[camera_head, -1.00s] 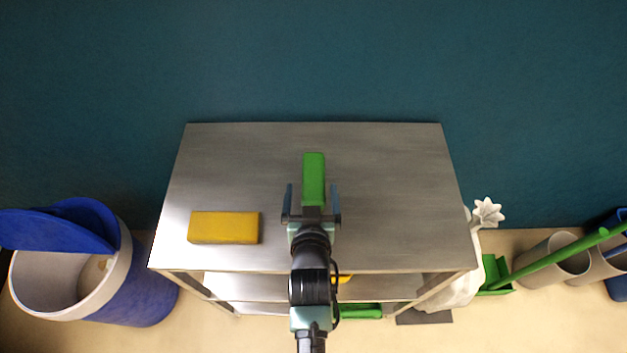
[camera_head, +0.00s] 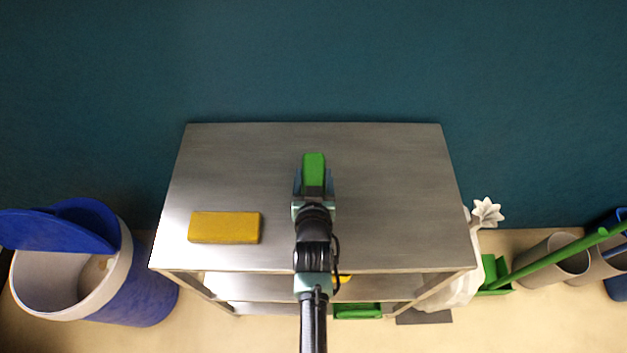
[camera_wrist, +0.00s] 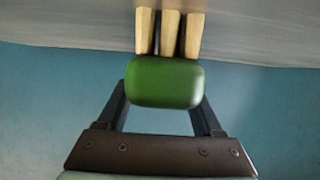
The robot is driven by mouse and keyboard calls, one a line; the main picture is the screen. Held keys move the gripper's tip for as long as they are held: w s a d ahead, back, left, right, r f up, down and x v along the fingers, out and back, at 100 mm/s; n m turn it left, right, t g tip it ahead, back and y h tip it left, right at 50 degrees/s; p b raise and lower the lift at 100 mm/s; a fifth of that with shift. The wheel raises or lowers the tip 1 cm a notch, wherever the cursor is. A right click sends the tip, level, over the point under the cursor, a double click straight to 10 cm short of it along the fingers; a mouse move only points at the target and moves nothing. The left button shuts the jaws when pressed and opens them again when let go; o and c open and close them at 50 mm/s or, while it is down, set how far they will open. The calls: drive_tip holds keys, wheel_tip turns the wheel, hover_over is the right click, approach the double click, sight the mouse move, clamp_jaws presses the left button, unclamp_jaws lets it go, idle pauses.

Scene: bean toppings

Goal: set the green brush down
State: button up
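The green brush (camera_head: 314,168) is over the middle of the steel cart's top (camera_head: 390,180), long side pointing away from me. In the wrist view its green block (camera_wrist: 165,82) sits between my fingers, with its pale bristles (camera_wrist: 170,32) towards the grey top. I cannot tell whether the bristles touch it. My gripper (camera_head: 314,180) has one finger close along each side of the brush and looks shut on it. In the wrist view my gripper (camera_wrist: 163,105) has its fingertips partly hidden by the block.
A yellow block (camera_head: 224,227) lies on the cart top to the left. The right part is clear. A blue-and-white bin (camera_head: 100,280) stands left of the cart. Green items (camera_head: 358,311) show on a lower shelf. A green-handled tool (camera_head: 550,262) and grey cylinders (camera_head: 560,255) are at the right.

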drive_tip(key=c, duration=0.9)
clamp_jaws()
drive_tip(key=shift+r, duration=0.1)
